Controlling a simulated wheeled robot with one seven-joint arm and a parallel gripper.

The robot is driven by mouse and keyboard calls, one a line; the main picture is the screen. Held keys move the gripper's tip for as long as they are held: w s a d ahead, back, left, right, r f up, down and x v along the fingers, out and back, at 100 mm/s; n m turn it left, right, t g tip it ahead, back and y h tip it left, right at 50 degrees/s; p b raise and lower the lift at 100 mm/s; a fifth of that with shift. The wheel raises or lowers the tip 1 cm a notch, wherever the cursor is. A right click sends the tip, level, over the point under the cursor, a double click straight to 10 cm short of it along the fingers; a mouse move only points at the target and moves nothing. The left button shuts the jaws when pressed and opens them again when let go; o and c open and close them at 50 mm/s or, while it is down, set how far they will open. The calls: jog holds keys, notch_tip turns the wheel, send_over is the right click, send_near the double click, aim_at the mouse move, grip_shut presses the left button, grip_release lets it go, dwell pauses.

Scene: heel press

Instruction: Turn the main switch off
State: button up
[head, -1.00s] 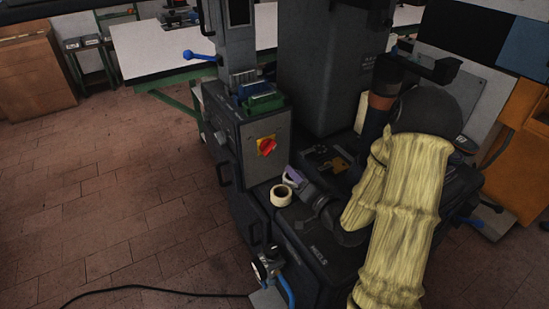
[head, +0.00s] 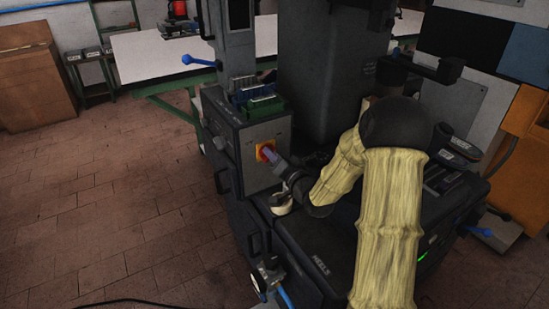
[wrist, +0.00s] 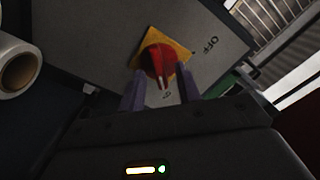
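The main switch is a red rotary knob (wrist: 158,62) on a yellow plate (wrist: 180,51), set in the grey panel. In the head view the switch (head: 262,146) is partly covered by my gripper (head: 271,156). In the wrist view my gripper (wrist: 160,88) is open, its two purple fingers on either side of the knob's lower end. I cannot tell whether they touch it. The knob's white-marked end points down between the fingers, toward a partly hidden label. The OFF label (wrist: 211,46) is to the upper right of the knob.
A roll of pale tape (head: 281,204) lies on the machine's top below my wrist; it also shows in the wrist view (wrist: 16,66). Green and blue bins (head: 262,104) stand on the cabinet above the switch. Floor at left is clear.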

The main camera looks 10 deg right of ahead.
jog(key=shift+w+a, duration=0.1)
jog(key=shift+w, duration=0.15)
grip_shut()
